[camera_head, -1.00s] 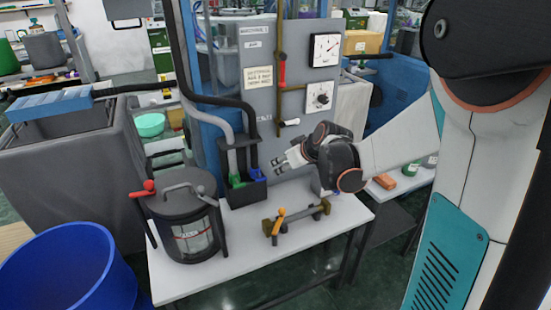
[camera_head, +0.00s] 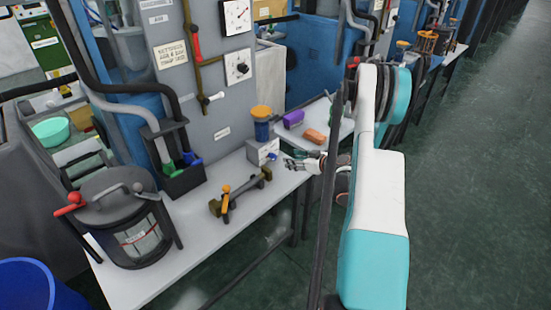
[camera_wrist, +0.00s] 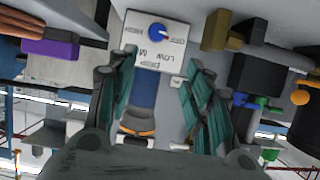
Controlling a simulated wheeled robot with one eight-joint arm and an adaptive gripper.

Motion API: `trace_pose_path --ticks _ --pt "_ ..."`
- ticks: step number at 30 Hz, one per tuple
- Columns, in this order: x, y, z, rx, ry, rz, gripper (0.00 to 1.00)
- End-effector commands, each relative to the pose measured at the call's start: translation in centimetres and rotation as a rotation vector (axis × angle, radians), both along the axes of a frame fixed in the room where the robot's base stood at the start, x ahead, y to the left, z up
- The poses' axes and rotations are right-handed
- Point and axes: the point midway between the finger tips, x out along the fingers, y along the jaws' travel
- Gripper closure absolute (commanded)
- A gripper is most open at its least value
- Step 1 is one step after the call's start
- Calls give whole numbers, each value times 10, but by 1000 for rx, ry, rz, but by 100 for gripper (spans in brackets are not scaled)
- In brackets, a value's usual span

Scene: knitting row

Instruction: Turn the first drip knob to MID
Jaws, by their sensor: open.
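The drip knob is a small blue knob (camera_wrist: 157,31) on a white box (camera_wrist: 152,57) lettered DRIP, with OFF, LOW, MID and HIGH marks around it. A pale mark on the knob's right side seems to face OFF. In the head view the white box (camera_head: 262,151) stands at the table's right end under a blue bottle with an orange top (camera_head: 262,122). My gripper (camera_head: 291,165) is open and empty, just right of the box. In the wrist view my gripper's (camera_wrist: 160,70) fingers are spread, with the box beyond their tips; they look apart from the knob.
The white table (camera_head: 205,225) holds a brass fitting with an orange lever (camera_head: 240,192), a black bin (camera_head: 182,177) and a lidded grey pot (camera_head: 125,215). A grey panel (camera_head: 215,90) rises behind. Purple (camera_head: 293,118) and orange (camera_head: 314,136) items lie on the neighbouring table.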

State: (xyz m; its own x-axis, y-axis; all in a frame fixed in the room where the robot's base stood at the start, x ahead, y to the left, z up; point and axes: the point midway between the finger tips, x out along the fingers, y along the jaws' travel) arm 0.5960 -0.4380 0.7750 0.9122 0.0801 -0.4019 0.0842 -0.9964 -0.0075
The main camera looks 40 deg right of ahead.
Motion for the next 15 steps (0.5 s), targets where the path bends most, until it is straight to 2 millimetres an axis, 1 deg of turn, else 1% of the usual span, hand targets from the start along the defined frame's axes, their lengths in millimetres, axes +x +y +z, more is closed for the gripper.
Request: trace_pose_path --ticks 1,3,7,11,15 --pt "-5 -5 -6 -3 -9 -4 53" --pt "-8 -8 -10 -4 -18 -6 53" --pt "-4 -9 -14 -6 -23 -5 53" --pt "13 -6 -22 -6 -23 -2 53" --pt "38 -4 -33 -6 -22 -2 53"
